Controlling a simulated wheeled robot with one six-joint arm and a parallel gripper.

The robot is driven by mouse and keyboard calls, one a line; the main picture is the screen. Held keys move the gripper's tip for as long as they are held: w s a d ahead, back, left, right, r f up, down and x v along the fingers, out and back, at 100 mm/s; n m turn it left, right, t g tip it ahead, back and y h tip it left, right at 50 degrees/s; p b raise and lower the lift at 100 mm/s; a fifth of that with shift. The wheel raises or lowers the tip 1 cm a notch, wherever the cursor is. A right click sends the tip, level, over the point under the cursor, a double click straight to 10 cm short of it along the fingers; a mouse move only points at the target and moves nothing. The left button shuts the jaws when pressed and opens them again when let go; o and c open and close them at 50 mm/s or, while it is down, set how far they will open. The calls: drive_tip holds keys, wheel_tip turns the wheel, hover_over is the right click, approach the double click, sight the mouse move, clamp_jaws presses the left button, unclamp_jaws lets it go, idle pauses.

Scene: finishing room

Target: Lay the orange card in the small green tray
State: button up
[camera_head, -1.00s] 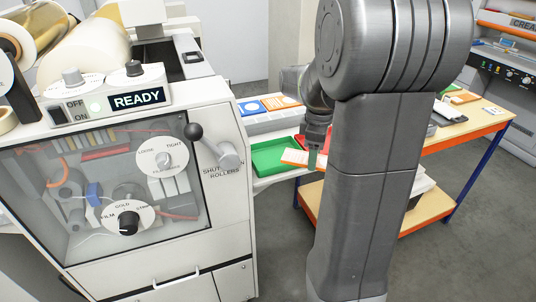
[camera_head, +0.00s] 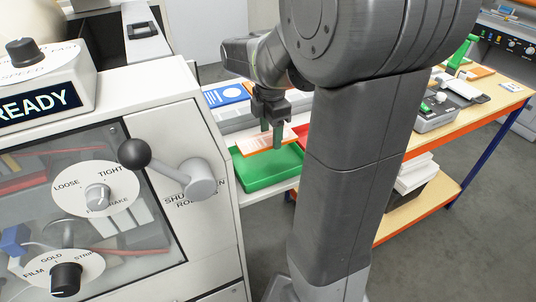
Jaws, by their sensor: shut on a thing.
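The orange card (camera_head: 258,141) has a pale face with an orange edge. My gripper (camera_head: 271,143) is shut on it and holds it roughly flat. The card is over the back part of the small green tray (camera_head: 262,181), apparently above it; the exact gap cannot be told. The green tray stands on a light ledge beside the machine, its front part bare. The card hides some of the tray's back.
The white machine (camera_head: 150,231) with its black-knobbed lever (camera_head: 134,153) stands close on the left. A red tray (camera_head: 303,135) is partly hidden behind my arm. A blue card (camera_head: 227,95) lies behind the green tray. A wooden workbench (camera_head: 480,105) is at right.

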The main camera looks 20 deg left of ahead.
sight(270, 162)
drive_tip(key=shift+f, duration=3.6)
drive_tip(key=shift+f, duration=0.2)
drive_tip(key=o, duration=0.9)
drive_tip(key=shift+o, duration=0.2)
drive_tip(key=shift+r, duration=0.1)
wheel_tip(270, 162, up, 12)
drive_tip(key=shift+r, duration=0.1)
